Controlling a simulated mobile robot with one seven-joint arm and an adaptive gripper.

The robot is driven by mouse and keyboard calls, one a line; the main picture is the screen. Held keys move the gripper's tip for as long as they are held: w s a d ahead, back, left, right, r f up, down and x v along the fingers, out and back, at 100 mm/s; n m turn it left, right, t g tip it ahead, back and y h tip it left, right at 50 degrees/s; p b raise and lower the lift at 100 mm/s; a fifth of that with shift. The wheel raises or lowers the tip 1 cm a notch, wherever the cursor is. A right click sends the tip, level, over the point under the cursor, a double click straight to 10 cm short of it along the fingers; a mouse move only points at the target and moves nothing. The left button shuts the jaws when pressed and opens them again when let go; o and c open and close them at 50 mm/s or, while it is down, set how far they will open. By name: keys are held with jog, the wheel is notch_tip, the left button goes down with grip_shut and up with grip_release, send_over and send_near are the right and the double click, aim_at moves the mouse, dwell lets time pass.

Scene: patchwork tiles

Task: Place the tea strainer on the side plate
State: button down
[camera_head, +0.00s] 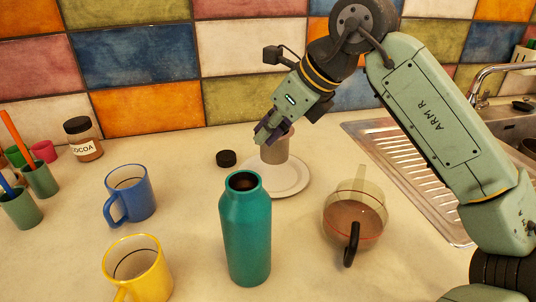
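The white side plate (292,184) lies on the counter in the middle, behind the teal bottle. A taupe cylinder (275,152) shows directly over or on the plate; it may be the tea strainer, but its details are too small to be sure. I cannot tell whether its base touches the plate. My gripper (268,134) points down and left at the cylinder's upper rim, its dark fingers overlapping the rim. Whether the fingers are closed on it is not clear.
A teal bottle (246,230) stands in front of the plate, with a black cap (226,158) to the left. A glass jug (355,212) holds brown liquid at right. Blue (130,195) and yellow (138,270) mugs and a cocoa jar (83,140) stand left. The sink (495,130) is right.

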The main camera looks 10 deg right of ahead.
aim_at(267, 154)
notch_tip(267, 154, down, 4)
jog(key=shift+f+p, duration=0.2)
jog(key=shift+p, duration=0.2)
jog(key=shift+f+b, duration=0.4)
jog(key=shift+f, duration=0.05)
jog(key=c, duration=1.8)
grip_release()
jog(key=shift+r, duration=0.15)
jog(key=shift+r+p, duration=0.15)
jog(key=shift+p, duration=0.2)
jog(key=b+v, duration=0.1)
jog(key=v, duration=1.1)
jog(key=shift+b, duration=0.4)
